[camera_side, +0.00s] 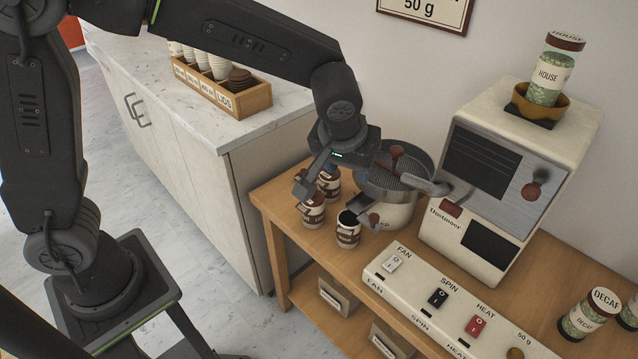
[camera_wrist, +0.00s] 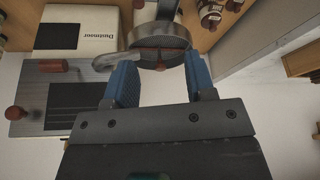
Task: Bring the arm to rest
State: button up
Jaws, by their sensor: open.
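My gripper (camera_side: 311,186) hangs from my arm above the back left of the wooden cart, in front of the round cooling tray (camera_side: 412,166) of the roaster in the side view. In the wrist view my gripper (camera_wrist: 160,88) shows two blue-padded fingers spread apart with nothing between them. The roaster (camera_side: 485,180) is a cream box with a dark front panel, and it also shows in the wrist view (camera_wrist: 90,35). The cooling tray (camera_wrist: 160,42) appears just beyond the fingertips there.
Brown-labelled canisters (camera_side: 313,212) and an open-topped one (camera_side: 348,230) stand near my gripper. A switch panel (camera_side: 450,305) lies along the cart front. A HOUSE jar (camera_side: 551,75) sits on the roaster. A cup crate (camera_side: 222,88) stands on the marble counter. DECAF jars (camera_side: 588,314) stand at right.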

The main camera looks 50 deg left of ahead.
jog(key=s+a+r+m, duration=0.1)
jog(key=s+a+r, duration=0.1)
jog(key=s+a, duration=0.2)
jog(key=s+a+r+m+t+h, duration=0.1)
jog(key=s+a+r, duration=0.2)
jog(key=s, duration=0.6)
jog(key=s+a+r+m, duration=0.2)
jog(key=s+a, duration=0.3)
jog(key=s, duration=0.2)
jog(key=shift+r+h, duration=0.3)
jog(key=shift+r, duration=0.05)
jog(key=shift+a, duration=0.1)
